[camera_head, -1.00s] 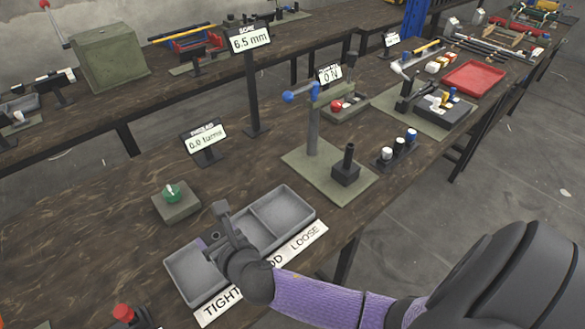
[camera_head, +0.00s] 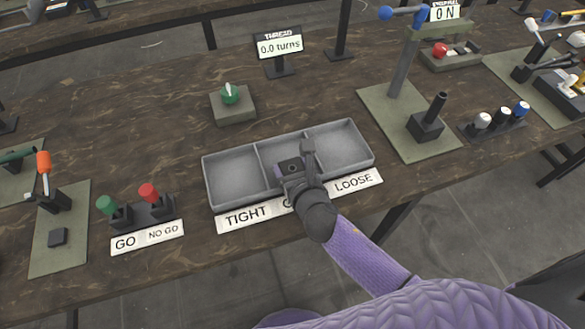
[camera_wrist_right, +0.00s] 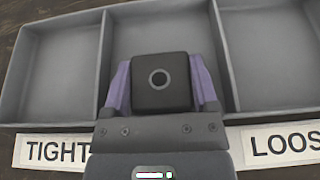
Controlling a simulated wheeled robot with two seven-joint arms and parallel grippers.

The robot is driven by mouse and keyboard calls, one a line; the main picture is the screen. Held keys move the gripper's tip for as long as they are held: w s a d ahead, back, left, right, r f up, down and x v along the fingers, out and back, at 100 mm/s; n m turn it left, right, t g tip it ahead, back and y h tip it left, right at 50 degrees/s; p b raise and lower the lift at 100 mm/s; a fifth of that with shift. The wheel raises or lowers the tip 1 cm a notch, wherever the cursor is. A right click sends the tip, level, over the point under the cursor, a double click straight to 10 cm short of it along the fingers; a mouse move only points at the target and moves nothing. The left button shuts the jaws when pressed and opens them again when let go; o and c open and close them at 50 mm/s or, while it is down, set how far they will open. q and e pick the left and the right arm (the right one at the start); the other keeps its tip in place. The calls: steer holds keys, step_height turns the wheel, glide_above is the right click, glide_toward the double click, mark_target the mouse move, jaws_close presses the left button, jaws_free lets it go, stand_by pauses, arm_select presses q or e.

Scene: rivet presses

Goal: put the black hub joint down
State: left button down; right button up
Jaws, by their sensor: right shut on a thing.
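The black hub joint (camera_wrist_right: 160,82) is a dark block with a round hole in its face. In the right wrist view it sits between the two purple fingers of my right gripper (camera_wrist_right: 162,90), which is shut on it. In the head view the hub joint (camera_head: 291,168) shows at the tip of my right gripper (camera_head: 290,172), over the middle compartment of the grey three-part tray (camera_head: 207,178). I cannot tell whether it touches the tray floor. The outer compartments look empty. My left gripper is not in view.
Labels TIGHT (camera_head: 246,216) and LOOSE (camera_head: 353,183) lie before the tray; the middle label is mostly covered by my arm. Green and red gauges (camera_head: 143,210) stand left. A green knob box (camera_head: 232,103) is behind, and a press (camera_head: 400,80) stands right.

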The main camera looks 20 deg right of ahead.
steer(key=shift+f, duration=0.15)
steer(key=o, duration=1.1)
steer(key=shift+r, duration=0.25)
steer(key=p+v, duration=0.3)
steer(key=v, duration=0.8)
steer(key=shift+s, duration=0.1)
steer(key=shift+s+d+r, duration=0.1)
steer(key=shift+s, duration=0.3)
